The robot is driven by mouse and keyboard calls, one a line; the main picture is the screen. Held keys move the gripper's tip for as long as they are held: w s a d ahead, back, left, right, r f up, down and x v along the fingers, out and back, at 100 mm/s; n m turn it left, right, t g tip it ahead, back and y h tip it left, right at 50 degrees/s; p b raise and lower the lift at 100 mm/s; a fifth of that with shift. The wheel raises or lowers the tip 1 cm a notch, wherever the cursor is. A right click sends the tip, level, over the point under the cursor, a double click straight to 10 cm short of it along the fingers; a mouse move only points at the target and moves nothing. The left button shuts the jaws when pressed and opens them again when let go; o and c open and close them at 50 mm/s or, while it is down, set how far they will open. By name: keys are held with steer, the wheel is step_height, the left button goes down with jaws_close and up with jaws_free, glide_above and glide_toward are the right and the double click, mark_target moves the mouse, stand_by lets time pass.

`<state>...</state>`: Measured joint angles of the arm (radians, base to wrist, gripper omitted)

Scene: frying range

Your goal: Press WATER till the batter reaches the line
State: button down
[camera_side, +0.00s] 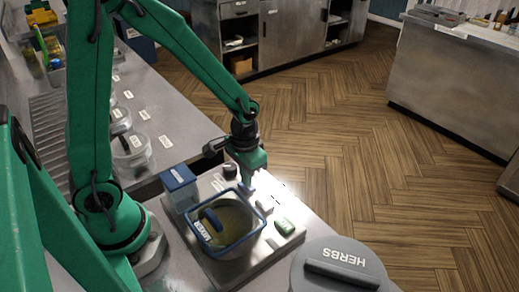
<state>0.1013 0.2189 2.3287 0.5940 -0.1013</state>
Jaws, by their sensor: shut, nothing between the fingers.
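A clear tub with a blue rim (261,234) stands on a metal board (229,279). It holds yellowish batter (236,222), with a blue curved part across its left side. I cannot make out a level line in it. Right of the tub are a pale button (265,204) and a green button (284,226). Their lettering is too small to read, so I cannot tell which is WATER. My green gripper (248,188) is shut and empty, pointing down just behind the tub's far rim, close to the pale button. I cannot tell whether its tips touch anything.
A blue-topped box (180,187) and a dark knob (230,170) are at the board's far side. A grey lidded HERBS container (338,268) stands at the front right. Lidded tubs (131,148) with labels line the left counter. Wooden floor lies beyond the counter.

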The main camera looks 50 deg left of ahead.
steer(key=shift+f, duration=0.4)
stand_by(0.7)
steer(key=shift+r, duration=0.15)
step_height(320, 180, up, 8)
stand_by(1.0)
stand_by(0.5)
steer(key=s+a+r+t, duration=0.3)
steer(key=s+r+t, duration=0.2)
steer(key=s+r, duration=0.4)
steer(key=shift+r+t, duration=0.3)
steer(key=shift+r, duration=1.45)
steer(key=shift+a, duration=0.1)
